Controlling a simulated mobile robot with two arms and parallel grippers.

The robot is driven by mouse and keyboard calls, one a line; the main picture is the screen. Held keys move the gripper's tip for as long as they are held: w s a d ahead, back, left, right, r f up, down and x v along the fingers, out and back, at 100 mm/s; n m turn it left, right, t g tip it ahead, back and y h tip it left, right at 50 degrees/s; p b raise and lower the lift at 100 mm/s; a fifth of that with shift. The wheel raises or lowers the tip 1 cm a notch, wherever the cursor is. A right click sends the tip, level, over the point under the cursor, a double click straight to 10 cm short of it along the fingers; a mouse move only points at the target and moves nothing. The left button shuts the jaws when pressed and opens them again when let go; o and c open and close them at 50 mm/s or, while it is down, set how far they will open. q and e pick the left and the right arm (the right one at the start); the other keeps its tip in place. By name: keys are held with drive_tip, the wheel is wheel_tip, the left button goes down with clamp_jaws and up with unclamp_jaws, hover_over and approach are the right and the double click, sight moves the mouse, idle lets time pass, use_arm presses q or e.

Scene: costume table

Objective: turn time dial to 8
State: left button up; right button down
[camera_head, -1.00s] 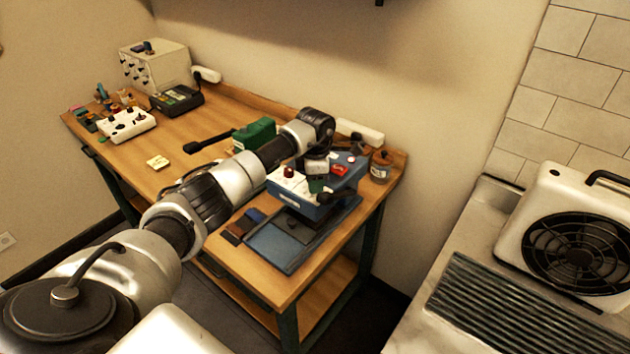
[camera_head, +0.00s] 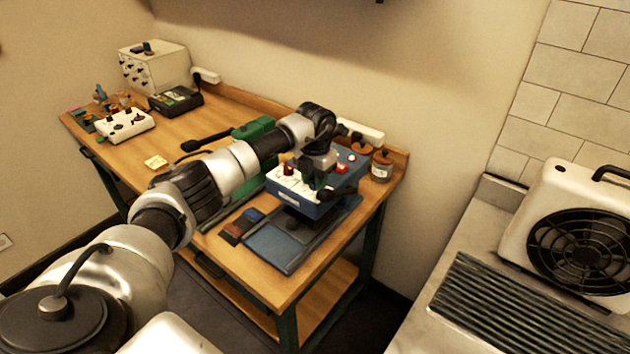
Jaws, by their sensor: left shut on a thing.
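A blue machine (camera_head: 305,205) with a pale control face stands on the wooden table near its right end. A dark red knob (camera_head: 288,168) shows at the left of its top front. My left gripper (camera_head: 318,182) points down at the front of the machine and is shut on a small part there, seemingly a dial. The gripper hides that dial, so its markings and setting cannot be read. My right gripper is not in view.
A flat blue base plate (camera_head: 272,247) lies in front of the machine, with dark swatches (camera_head: 243,228) beside it. A jar (camera_head: 381,167) stands right of it. A green tool (camera_head: 254,129) lies behind my arm. A fan heater (camera_head: 580,240) stands on the right counter.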

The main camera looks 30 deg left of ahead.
use_arm(q)
drive_tip(key=n, duration=0.5)
drive_tip(key=shift+n, duration=0.3)
drive_tip(key=n, duration=0.4)
drive_tip(key=shift+r+n, duration=0.1)
drive_tip(key=shift+n, duration=0.6)
drive_tip(key=o, duration=0.9)
drive_tip(key=shift+r+b, duration=1.8)
drive_tip(key=shift+r, duration=3.55)
